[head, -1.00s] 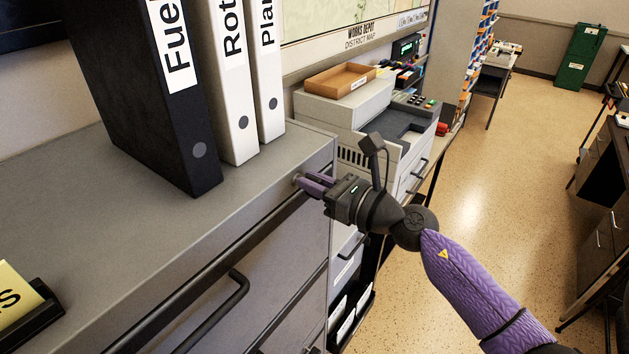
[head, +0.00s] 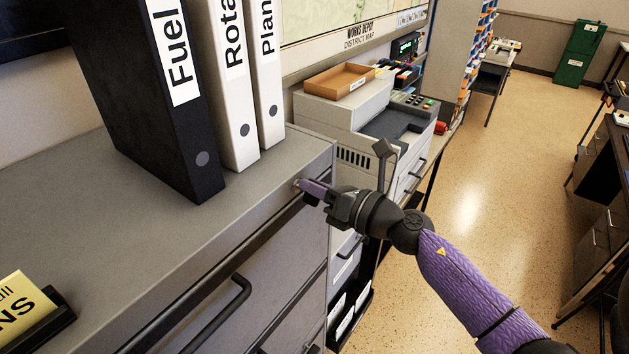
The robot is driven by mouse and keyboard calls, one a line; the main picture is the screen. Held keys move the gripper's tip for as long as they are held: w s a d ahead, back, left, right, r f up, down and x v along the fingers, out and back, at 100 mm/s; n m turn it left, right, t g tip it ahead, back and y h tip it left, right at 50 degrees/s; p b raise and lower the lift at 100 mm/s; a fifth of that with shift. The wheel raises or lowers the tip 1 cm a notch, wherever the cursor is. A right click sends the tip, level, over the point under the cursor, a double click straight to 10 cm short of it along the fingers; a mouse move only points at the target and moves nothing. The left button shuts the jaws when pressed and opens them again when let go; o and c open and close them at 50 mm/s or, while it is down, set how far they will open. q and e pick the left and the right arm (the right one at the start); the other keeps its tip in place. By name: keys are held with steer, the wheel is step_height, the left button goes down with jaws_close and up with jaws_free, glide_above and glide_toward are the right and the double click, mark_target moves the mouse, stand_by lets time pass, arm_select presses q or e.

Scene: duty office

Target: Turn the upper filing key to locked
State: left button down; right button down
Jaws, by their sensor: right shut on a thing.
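The grey filing cabinet (head: 262,204) fills the left and lower left of the head view. My right gripper (head: 303,186) is at the upper right corner of its front, just below the top edge. Its purple fingers are shut on the upper filing key, which they mostly hide. Only a small round metal part (head: 298,183) shows at the fingertips. The wrist looks rolled. I cannot tell the key's angle. My left gripper is not in view.
A black binder (head: 150,120) and two white binders (head: 231,100) stand on the cabinet. A drawer handle (head: 225,310) juts out below. A grey machine with a wooden tray (head: 338,82) stands beyond the cabinet.

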steer(key=m+p, duration=0.1)
steer(key=m, duration=0.2)
steer(key=m+p, duration=0.1)
steer(key=m, duration=0.2)
steer(key=shift+w+d+f+m, duration=0.15)
steer(key=shift+m, duration=0.15)
steer(key=m, duration=0.1)
steer(key=m+p, duration=0.1)
steer(key=m, duration=0.1)
steer(key=m+p, duration=0.1)
steer(key=m, duration=0.1)
steer(key=shift+f, duration=0.3)
steer(key=shift+m, duration=0.4)
steer(key=c, duration=0.7)
jaws_free()
steer(key=shift+o, duration=0.2)
steer(key=shift+d, duration=0.1)
steer(key=v, duration=0.9)
steer(key=shift+s+d+b, duration=0.2)
steer(key=shift+d+b, duration=0.1)
steer(key=shift+b, duration=0.15)
